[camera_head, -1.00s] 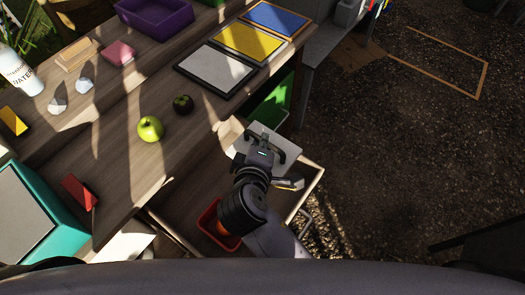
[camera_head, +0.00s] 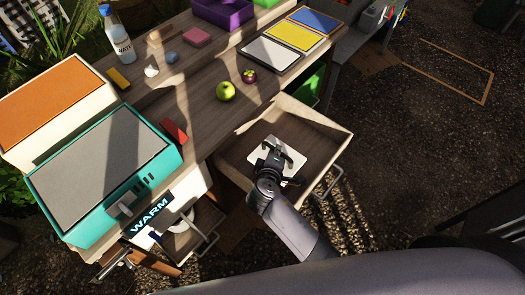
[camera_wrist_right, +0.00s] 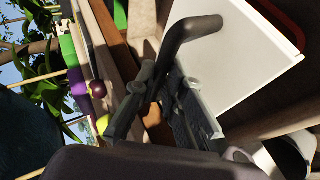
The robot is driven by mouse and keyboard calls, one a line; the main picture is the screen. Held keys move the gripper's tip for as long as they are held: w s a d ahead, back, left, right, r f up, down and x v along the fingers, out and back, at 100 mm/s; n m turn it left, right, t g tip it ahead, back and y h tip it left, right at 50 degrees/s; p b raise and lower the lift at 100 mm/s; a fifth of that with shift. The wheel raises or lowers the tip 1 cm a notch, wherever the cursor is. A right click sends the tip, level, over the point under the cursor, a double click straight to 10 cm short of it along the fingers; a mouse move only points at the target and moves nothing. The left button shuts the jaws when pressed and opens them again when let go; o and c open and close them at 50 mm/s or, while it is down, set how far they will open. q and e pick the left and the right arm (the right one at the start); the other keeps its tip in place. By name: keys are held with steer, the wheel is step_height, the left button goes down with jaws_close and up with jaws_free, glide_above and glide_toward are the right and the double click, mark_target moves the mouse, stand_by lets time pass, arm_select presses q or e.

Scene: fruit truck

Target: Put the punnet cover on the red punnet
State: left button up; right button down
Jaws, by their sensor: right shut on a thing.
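The punnet cover (camera_head: 294,160) is a flat white plate with a dark handle. My right gripper (camera_head: 272,151) is shut on that handle and holds the cover over the open wooden drawer (camera_head: 318,117). In the right wrist view the curved handle (camera_wrist_right: 192,27) passes between the fingers, with the white cover (camera_wrist_right: 245,62) beyond. A dark red edge (camera_wrist_right: 291,22) shows at the upper right of the wrist view and may be the red punnet's rim. The red punnet does not show in the head view. My left gripper is out of view.
A green apple (camera_head: 226,91) and a mangosteen (camera_head: 249,76) lie on the wooden counter near the drawer. A teal box (camera_head: 158,150) stands at the left, with a red block (camera_head: 174,131) beside it. Three coloured panels line the back right. Open gravel lies to the right.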

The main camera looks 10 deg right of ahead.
steer(key=shift+f, duration=0.15)
steer(key=shift+w+d+f+b, duration=0.1)
steer(key=shift+f+b, duration=0.5)
steer(key=shift+f, duration=0.2)
steer(key=shift+f+b, duration=0.35)
step_height(320, 180, down, 2)
steer(key=shift+b, duration=1.05)
steer(key=shift+f+b, duration=0.35)
steer(key=shift+f, duration=0.05)
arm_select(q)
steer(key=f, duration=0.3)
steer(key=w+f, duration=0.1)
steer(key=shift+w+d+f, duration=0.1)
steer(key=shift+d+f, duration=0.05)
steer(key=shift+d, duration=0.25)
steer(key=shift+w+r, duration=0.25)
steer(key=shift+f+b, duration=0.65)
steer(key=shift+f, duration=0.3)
arm_select(e)
steer(key=shift+f, duration=1.05)
